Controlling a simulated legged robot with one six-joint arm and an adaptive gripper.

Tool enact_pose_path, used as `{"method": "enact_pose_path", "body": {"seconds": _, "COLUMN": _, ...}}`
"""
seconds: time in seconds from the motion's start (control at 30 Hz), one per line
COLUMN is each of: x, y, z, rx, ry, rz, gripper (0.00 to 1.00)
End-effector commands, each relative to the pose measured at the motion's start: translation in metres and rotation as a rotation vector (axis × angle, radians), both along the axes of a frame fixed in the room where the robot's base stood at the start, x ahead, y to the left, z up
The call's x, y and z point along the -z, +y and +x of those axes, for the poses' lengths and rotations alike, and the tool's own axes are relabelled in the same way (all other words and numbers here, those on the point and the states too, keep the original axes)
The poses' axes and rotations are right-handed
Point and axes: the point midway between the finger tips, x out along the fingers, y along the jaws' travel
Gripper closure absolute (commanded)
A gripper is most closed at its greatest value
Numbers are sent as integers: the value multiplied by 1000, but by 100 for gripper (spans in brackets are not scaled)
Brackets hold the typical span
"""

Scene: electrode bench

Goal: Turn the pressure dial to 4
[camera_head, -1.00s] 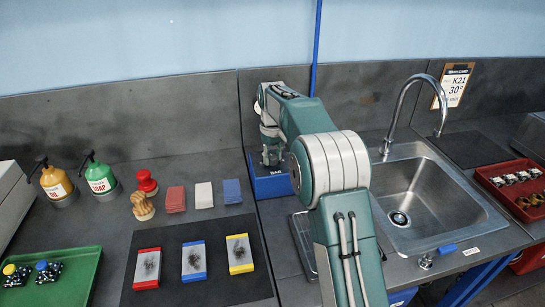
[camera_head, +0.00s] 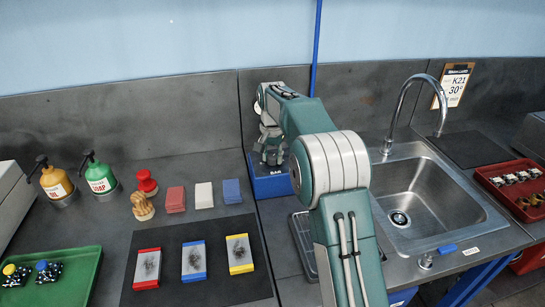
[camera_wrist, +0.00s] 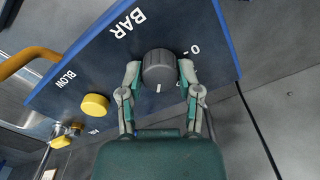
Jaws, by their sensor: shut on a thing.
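The pressure dial (camera_wrist: 159,66) is a dark grey ribbed round knob on a blue panel (camera_wrist: 70,65) marked BAR, in the wrist view. My gripper (camera_wrist: 159,78) is shut on it, one finger on each side. A white "0" with a tick shows on the panel to the right of the dial. A short white line shows at the dial's lower edge. Other scale numbers are not visible. In the head view my gripper (camera_head: 270,152) is at the blue dial box (camera_head: 272,188), and the dial itself is hidden.
A yellow button (camera_wrist: 95,105) and the word BLOW are on the same panel. In the head view a sink (camera_head: 425,190) with a tall tap is to the right. Coloured blocks (camera_head: 203,195) and soap bottles (camera_head: 100,178) stand to the left.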

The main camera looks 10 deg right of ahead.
Motion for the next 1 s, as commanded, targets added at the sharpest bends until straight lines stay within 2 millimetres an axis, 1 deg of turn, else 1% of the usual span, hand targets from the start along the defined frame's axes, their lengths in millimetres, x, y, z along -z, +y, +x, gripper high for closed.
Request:
{"method": "enact_pose_path", "body": {"seconds": 0.03, "x": 4, "y": 1, "z": 0, "rx": 42, "ry": 4, "rz": 1, "gripper": 100}}
{"method": "enact_pose_path", "body": {"seconds": 0.5, "x": 4, "y": 1, "z": 0, "rx": 457, "ry": 4, "rz": 1, "gripper": 100}}
{"method": "enact_pose_path", "body": {"seconds": 0.73, "x": 4, "y": 1, "z": 0, "rx": 593, "ry": 4, "rz": 1, "gripper": 100}}
{"method": "enact_pose_path", "body": {"seconds": 1.0, "x": 4, "y": 1, "z": 0, "rx": 670, "ry": 5, "rz": 1, "gripper": 100}}
